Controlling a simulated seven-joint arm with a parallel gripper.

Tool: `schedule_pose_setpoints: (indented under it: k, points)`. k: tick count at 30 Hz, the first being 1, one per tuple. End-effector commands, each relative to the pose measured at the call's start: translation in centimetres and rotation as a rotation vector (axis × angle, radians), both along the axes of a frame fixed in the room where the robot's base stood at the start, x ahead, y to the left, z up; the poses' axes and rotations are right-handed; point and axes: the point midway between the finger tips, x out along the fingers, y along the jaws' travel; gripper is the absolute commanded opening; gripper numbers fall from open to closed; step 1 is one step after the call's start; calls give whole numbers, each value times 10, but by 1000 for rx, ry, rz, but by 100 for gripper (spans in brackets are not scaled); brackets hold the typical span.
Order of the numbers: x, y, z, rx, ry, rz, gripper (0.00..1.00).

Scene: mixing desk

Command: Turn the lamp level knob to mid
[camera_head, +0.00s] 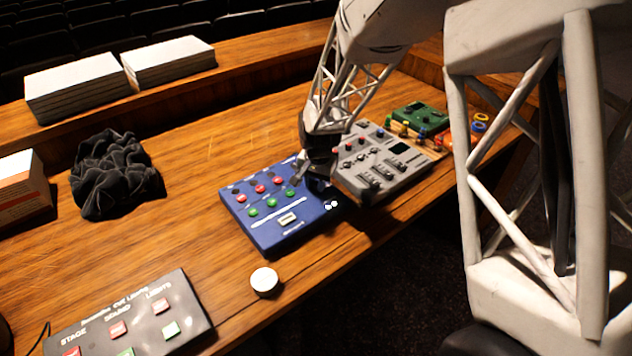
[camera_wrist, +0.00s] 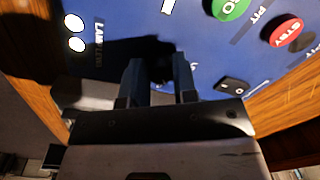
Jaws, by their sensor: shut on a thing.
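A blue control box (camera_head: 262,236) lies on the wooden desk, with red and green buttons on its top. My gripper (camera_head: 308,183) is over the box's right end, pointing down. In the wrist view my gripper (camera_wrist: 160,82) has its two fingers on either side of the dark lamp level knob (camera_wrist: 161,68), shut on it. The knob is in deep shadow, so its pointer and setting cannot be read. A partly hidden label starting "LA" (camera_wrist: 99,38) is on the blue panel to its left. In the head view the gripper hides the knob.
A grey mixer (camera_head: 380,165) stands close right of the blue box, with a green board (camera_head: 420,118) behind it. A white round lid (camera_head: 264,281) lies in front. A dark cue panel (camera_head: 135,325), black cloth (camera_head: 112,175) and stacked papers (camera_head: 75,90) are to the left.

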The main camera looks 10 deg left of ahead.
Motion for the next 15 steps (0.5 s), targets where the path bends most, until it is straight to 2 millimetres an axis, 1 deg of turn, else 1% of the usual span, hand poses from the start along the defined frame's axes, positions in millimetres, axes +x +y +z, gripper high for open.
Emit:
schedule_pose_setpoints:
  k: [6, 15]
  points:
    - [0, 0, 1, 1, -1, -134, 3]
    - [0, 0, 1, 1, -1, -209, 3]
